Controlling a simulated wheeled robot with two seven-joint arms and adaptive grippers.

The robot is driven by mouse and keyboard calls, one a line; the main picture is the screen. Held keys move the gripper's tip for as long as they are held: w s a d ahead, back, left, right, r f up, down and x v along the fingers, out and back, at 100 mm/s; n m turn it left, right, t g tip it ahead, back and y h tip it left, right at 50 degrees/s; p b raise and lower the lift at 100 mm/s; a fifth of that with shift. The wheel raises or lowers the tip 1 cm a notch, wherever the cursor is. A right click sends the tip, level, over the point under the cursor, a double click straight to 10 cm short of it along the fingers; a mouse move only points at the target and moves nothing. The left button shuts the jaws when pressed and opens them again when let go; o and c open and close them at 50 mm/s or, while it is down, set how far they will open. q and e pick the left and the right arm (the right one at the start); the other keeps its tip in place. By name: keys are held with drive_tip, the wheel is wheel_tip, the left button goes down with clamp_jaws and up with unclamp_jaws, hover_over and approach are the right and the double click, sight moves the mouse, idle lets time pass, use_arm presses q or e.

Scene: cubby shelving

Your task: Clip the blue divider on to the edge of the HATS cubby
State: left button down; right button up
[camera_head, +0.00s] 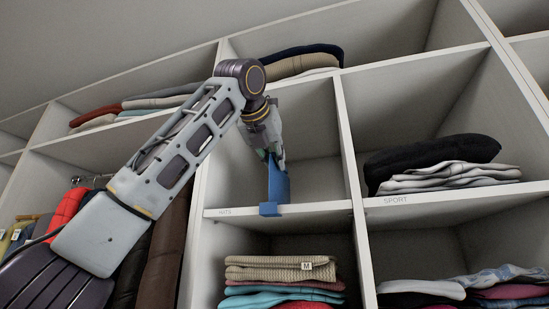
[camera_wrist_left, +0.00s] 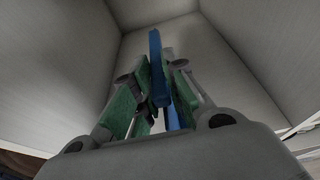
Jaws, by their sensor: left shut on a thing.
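The blue divider (camera_head: 278,187) stands upright in the HATS cubby (camera_head: 320,180), with its lower clip end at the front edge of the cubby's shelf, over or against the lip. I cannot tell whether the clip is fully seated. My left gripper (camera_head: 272,154) is shut on the upper part of the divider. In the left wrist view the blue divider (camera_wrist_left: 158,65) runs up between the green pads of my left gripper (camera_wrist_left: 153,90). The HATS label (camera_head: 225,212) is on the shelf edge left of the divider. My right gripper is not in view.
The SPORT cubby (camera_head: 430,200) at right holds folded dark and grey clothes (camera_head: 440,165). Folded knitwear (camera_head: 280,268) fills the cubby below HATS. Hanging clothes (camera_head: 65,215) are at left. The HATS cubby is otherwise empty.

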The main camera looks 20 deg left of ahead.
use_arm(q)
drive_tip(key=shift+w, duration=0.65)
drive_tip(key=c, duration=1.4)
unclamp_jaws()
drive_tip(key=shift+o, duration=0.2)
drive_tip(key=shift+s, duration=0.1)
drive_tip(key=v, duration=1.2)
